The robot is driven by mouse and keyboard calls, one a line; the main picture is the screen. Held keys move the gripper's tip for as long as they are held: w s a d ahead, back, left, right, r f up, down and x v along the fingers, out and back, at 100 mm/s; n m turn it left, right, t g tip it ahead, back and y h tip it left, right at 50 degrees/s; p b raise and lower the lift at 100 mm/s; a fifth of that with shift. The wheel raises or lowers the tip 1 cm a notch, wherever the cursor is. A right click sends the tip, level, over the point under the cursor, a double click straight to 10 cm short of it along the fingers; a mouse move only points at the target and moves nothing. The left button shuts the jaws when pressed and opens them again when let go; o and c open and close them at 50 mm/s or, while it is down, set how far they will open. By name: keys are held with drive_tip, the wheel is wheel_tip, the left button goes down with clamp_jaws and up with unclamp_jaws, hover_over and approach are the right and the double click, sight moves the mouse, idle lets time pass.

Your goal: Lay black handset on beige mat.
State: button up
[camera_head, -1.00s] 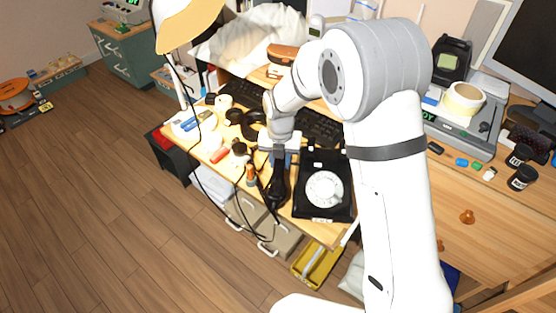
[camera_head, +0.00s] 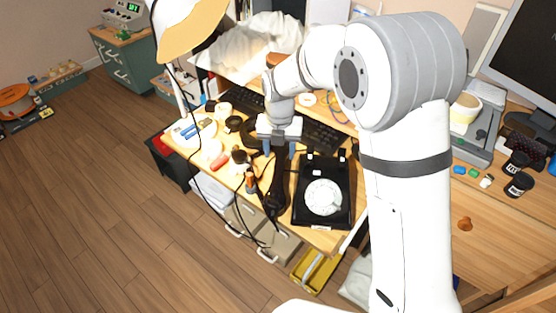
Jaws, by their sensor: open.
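The black handset (camera_head: 276,195) lies on the wooden desk just left of the black dial phone (camera_head: 322,197), its length running toward the desk's front edge. My gripper (camera_head: 280,153) is above the far end of the handset, pointing down. Its two fingers are apart, one to each side of the handset in the picture, and it looks open with nothing held. I cannot make out whether the fingertips touch the handset. I cannot pick out the beige mat; it may be hidden under the handset or behind my arm.
A lamp (camera_head: 187,25) with a hanging dark cord stands at the left. A red-orange item (camera_head: 220,160), an orange-handled tool (camera_head: 250,182) and a keyboard (camera_head: 322,137) crowd the desk. Below the front edge are drawers and a yellow tray (camera_head: 315,270).

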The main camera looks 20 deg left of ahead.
sight(280, 167)
drive_tip(key=s+d+r+m+t, duration=0.1)
drive_tip(key=s+d+r+m, duration=0.2)
drive_tip(key=d+r+m, duration=0.5)
drive_tip(key=s+d+r+m, duration=0.3)
drive_tip(key=d+r+m, duration=0.1)
drive_tip(key=d+m, duration=0.7)
drive_tip(key=s+d+m, duration=1.1)
drive_tip(key=s+m, duration=0.2)
drive_tip(key=m, duration=0.5)
drive_tip(key=shift+s+d+f+m+t, duration=0.2)
drive_tip(key=shift+s+f+m+t, duration=0.1)
drive_tip(key=shift+f+t, duration=0.1)
drive_tip(key=shift+r, duration=0.1)
